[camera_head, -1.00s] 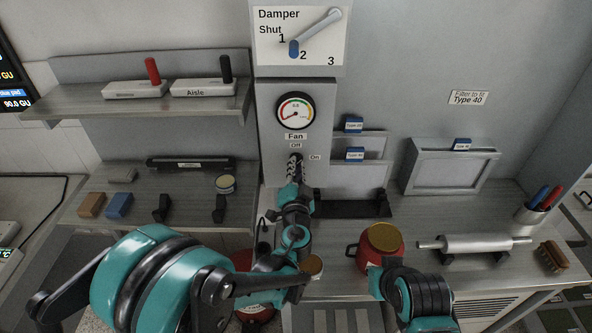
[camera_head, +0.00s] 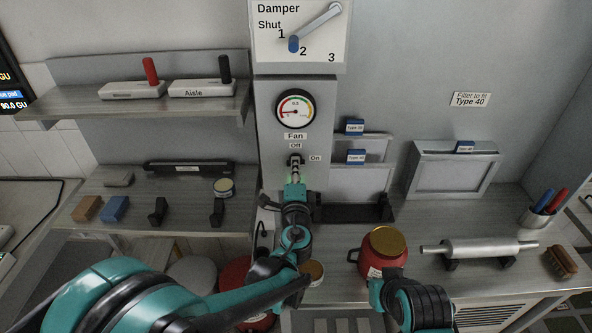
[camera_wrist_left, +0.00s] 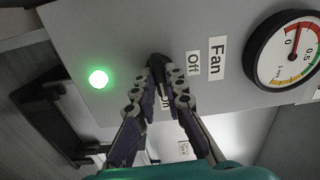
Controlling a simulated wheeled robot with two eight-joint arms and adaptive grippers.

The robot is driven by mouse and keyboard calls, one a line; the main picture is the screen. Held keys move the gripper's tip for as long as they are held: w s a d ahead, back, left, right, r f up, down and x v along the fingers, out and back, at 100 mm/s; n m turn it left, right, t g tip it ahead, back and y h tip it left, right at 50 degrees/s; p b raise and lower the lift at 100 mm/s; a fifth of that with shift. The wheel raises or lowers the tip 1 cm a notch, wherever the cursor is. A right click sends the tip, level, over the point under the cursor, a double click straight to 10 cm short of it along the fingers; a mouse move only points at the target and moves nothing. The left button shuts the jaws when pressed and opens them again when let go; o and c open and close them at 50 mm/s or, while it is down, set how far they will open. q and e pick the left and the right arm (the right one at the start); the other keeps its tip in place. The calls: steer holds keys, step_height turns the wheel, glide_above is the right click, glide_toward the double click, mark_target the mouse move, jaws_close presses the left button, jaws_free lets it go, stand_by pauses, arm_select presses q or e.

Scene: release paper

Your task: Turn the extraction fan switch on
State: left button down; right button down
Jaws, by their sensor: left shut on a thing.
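The fan switch is a small dark knob (camera_wrist_left: 156,62) on the grey fan panel (camera_head: 320,100), below the "Fan" and "Off" labels and left of the "On" label. My left gripper (camera_head: 296,166) is at the switch. In the left wrist view its two fingers (camera_wrist_left: 163,84) are closed around the knob, between the "Off" label and the partly covered "On" label. The fingers hide much of the knob, so I cannot tell its exact setting. A green light (camera_wrist_left: 98,78) glows on the panel beside the fingers.
A round gauge (camera_head: 295,108) is above the switch, and the damper panel (camera_head: 267,45) above that. A red jar (camera_head: 378,262) and a metal roller (camera_head: 478,247) are on the bench at right. Shelves with small items (camera_head: 115,208) are at left.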

arm_select(q)
steer(key=shift+w+a+r+m, duration=0.1)
steer(key=shift+w+r+m, duration=0.05)
steer(key=shift+m, duration=0.25)
steer(key=c, duration=1.6)
jaws_free()
steer(key=shift+w, duration=0.1)
steer(key=s, duration=1.2)
steer(key=shift+s, duration=0.1)
